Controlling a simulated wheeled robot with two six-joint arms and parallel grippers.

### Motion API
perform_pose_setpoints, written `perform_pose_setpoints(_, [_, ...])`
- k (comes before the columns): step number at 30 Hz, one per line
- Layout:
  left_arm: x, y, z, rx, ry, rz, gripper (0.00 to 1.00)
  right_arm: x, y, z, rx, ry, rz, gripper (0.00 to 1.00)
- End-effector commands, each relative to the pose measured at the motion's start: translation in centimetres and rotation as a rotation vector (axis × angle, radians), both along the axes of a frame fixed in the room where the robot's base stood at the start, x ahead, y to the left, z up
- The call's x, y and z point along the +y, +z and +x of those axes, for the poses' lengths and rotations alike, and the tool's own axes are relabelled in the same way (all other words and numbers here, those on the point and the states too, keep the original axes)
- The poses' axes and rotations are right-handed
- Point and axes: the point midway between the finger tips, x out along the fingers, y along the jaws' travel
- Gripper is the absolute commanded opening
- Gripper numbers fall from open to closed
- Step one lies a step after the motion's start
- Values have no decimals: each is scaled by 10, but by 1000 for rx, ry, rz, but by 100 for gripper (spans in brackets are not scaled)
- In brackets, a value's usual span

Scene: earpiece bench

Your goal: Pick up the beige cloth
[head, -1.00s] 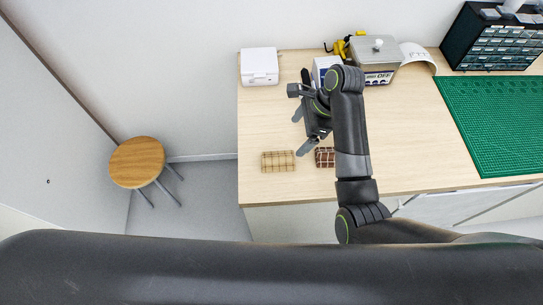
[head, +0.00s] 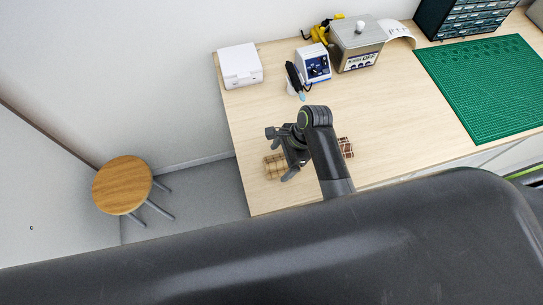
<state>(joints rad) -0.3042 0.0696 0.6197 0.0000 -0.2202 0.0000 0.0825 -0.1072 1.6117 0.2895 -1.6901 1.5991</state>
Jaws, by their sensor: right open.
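The beige cloth (head: 271,168) is a small folded or rolled piece with a brown grid pattern, lying on the bench near its front left corner. My right gripper (head: 284,158) is open and reaches in over the cloth's right side, covering part of it. Whether its fingers touch the cloth or are above it I cannot tell. My left gripper is not in view.
A dark brown checked cloth (head: 347,148) lies to the right, partly behind my right arm. A white box (head: 240,66), a blue-white device (head: 314,64), a metal bath (head: 357,45) and a green mat (head: 485,85) are on the bench (head: 400,120). A stool (head: 122,185) stands left.

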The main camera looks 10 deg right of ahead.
Motion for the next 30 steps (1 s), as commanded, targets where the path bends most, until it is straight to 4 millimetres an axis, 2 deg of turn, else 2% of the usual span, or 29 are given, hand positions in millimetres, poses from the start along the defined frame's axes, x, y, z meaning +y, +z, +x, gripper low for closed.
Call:
perform_pose_setpoints(8, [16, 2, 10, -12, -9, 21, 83, -2, -4, -3, -1, -1, -1, 87])
perform_pose_setpoints(16, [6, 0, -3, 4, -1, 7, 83, -2, -5, -3, 0, -1, -1, 87])
perform_pose_setpoints(21, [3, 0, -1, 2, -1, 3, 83, -2, -8, -3, -1, -1, -1, 87])
perform_pose_setpoints(30, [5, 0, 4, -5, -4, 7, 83, -2, -7, -3, -1, -1, -1, 48])
